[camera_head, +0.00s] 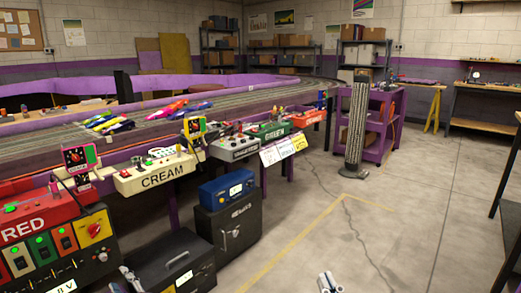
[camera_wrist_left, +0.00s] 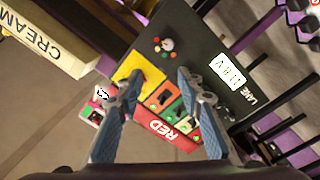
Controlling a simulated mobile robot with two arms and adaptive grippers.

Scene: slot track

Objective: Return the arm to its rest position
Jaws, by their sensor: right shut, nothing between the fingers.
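My left gripper (camera_head: 131,279) shows at the bottom edge of the head view, small and partly cut off, in front of the black case. In the left wrist view my left gripper (camera_wrist_left: 158,88) has its two blue-grey fingers spread wide with nothing between them touching. Beyond them is the red control box (camera_wrist_left: 168,137), apart from the fingers as far as I can tell. My right gripper (camera_head: 328,282) is at the bottom edge of the head view over bare floor, shut and empty; most of its arm is out of view.
The red box (camera_head: 32,229) and cream box (camera_head: 152,175) stand along the track's near side. A black case (camera_head: 160,268) and a dark cabinet (camera_head: 228,232) sit on the floor below. A round grey post (camera_head: 357,130) stands further back. The floor at right is clear.

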